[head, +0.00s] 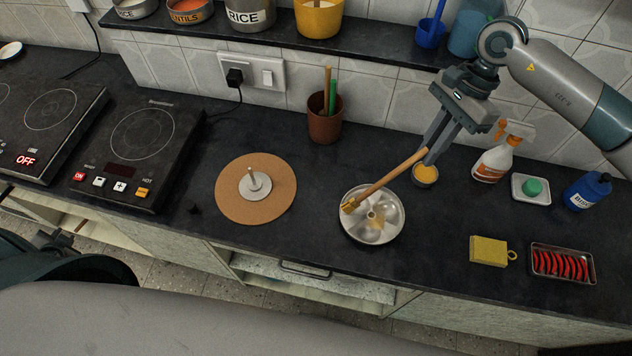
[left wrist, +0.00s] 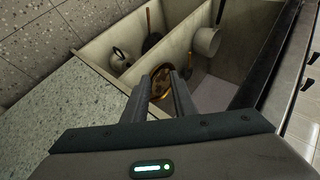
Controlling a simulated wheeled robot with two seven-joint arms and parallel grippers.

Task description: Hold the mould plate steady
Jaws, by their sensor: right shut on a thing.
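The round steel mould plate (head: 392,232) lies on the dark counter in the head view. It has several shallow hollows, with a yellowish patch near its middle. My right gripper (head: 428,158) is shut on the wooden handle of a brush (head: 392,176), above and right of the plate. The brush slants down to the left, its head over the plate's upper-left part; I cannot tell if it touches. My left gripper (left wrist: 164,82) is open in the left wrist view, away from the plate, above an open drawer. Its fingers show nothing held between them.
The drawer (left wrist: 222,68) has compartments with utensils and a white mug (left wrist: 207,40). On the counter, a small cup of yellow stuff (head: 425,174) stands behind the plate, a cork disc (head: 232,207) lies left, and a yellow block (head: 488,250) and a red-filled tray (head: 562,280) lie right.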

